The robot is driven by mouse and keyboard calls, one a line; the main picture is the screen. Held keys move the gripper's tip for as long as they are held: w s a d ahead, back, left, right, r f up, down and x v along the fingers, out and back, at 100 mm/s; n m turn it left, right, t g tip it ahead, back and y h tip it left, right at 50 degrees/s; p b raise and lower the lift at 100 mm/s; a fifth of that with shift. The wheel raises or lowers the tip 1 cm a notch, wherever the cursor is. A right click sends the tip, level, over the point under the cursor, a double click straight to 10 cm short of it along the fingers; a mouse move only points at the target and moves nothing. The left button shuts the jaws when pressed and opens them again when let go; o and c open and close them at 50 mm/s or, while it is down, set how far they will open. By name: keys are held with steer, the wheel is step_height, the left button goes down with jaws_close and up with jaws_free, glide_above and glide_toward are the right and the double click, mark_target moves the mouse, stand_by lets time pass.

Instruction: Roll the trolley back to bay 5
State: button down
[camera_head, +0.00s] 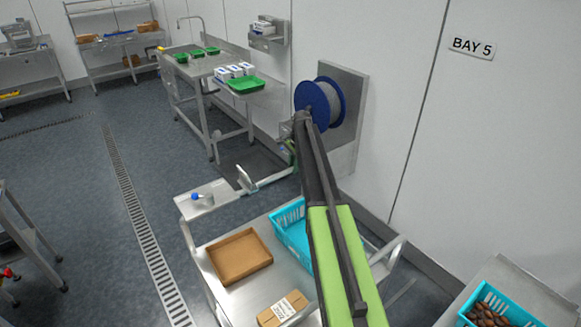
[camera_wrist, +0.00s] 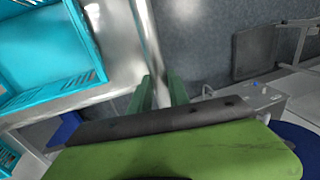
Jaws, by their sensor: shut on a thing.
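The steel trolley (camera_head: 284,274) stands at the bottom of the head view, below and around my arm. It carries a turquoise crate (camera_head: 288,232), a shallow brown cardboard tray (camera_head: 240,257) and a small labelled box (camera_head: 283,309). My gripper (camera_head: 290,152) is at the far end of my arm, partly hidden by it. In the wrist view its green fingers (camera_wrist: 160,90) are shut on a metal bar (camera_wrist: 148,40) beside the trolley's deck (camera_wrist: 115,35). The bar seems to be the trolley's handle. The BAY 5 sign (camera_head: 472,47) is on the wall at right.
A steel bench (camera_head: 205,65) with green trays stands behind. A blue reel (camera_head: 320,103) is mounted by the wall. A crate of dates (camera_head: 497,308) sits on a surface at bottom right. A floor drain (camera_head: 135,210) runs through open floor at left.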

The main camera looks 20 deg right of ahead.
steer(key=shift+s+a, duration=0.15)
steer(key=shift+a, duration=0.05)
steer(key=c, duration=1.3)
jaws_free()
steer(key=shift+o, duration=0.2)
steer(key=shift+a, duration=0.1)
steer(key=s+r+p, duration=0.3)
steer(key=r+p, duration=1.4)
steer(key=shift+d, duration=0.4)
